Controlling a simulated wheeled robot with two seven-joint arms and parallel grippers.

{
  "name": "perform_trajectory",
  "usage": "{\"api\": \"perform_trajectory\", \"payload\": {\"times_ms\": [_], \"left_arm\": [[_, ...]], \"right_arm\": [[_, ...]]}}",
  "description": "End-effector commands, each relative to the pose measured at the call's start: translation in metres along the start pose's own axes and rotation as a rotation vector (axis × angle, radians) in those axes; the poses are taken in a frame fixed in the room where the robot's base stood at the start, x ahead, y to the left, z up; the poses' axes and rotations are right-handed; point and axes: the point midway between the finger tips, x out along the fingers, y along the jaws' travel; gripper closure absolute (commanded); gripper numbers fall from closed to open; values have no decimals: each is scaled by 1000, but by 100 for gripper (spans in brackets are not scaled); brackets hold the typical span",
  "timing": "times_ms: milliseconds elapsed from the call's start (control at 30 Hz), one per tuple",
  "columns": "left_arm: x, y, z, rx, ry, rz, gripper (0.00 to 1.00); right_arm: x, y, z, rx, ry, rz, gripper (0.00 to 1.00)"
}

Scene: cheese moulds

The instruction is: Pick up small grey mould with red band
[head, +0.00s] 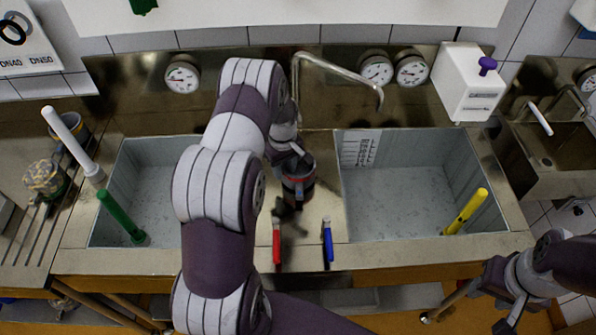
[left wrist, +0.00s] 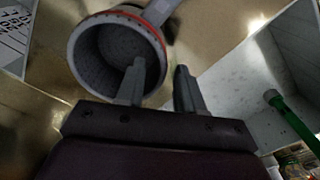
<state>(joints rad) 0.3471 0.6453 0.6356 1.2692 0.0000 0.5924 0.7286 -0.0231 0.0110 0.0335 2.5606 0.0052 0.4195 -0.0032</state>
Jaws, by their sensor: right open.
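The small grey mould with a red band (head: 299,184) stands on the steel strip between the two sinks in the head view. In the left wrist view the mould (left wrist: 112,50) shows its open, perforated inside and its red band near the rim. My left gripper (head: 297,153) is right at the mould, partly hidden by my own arm. In the left wrist view its two fingers (left wrist: 158,88) are apart: one overlaps the mould's opening, the other is outside the rim. I cannot tell whether they touch it. My right gripper (head: 508,312) is open and empty at the lower right, away from the mould.
The left sink (head: 160,190) holds a green-handled tool (head: 121,216); the right sink (head: 400,200) holds a yellow one (head: 466,211). A tap (head: 340,70) arches behind the mould. Red (head: 277,246) and blue (head: 327,243) valve handles are in front of it.

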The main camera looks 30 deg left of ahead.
Motion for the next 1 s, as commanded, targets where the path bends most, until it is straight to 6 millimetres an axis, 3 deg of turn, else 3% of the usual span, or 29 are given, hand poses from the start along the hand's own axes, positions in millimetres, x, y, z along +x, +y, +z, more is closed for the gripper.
{"api": "perform_trajectory", "payload": {"times_ms": [67,200,433,567,1000], "left_arm": [[8,-4,4,0,-5,-4,63],[32,-4,3,1,-1,-1,63],[38,-3,2,1,1,1,63],[37,-3,2,2,1,1,100],[32,-3,2,2,2,2,100]], "right_arm": [[-18,0,-2,0,1,0,57],[-21,0,-3,0,1,0,57],[-19,0,-2,0,1,0,57],[-19,0,-3,0,1,0,57],[-15,0,-2,0,1,0,57]]}}
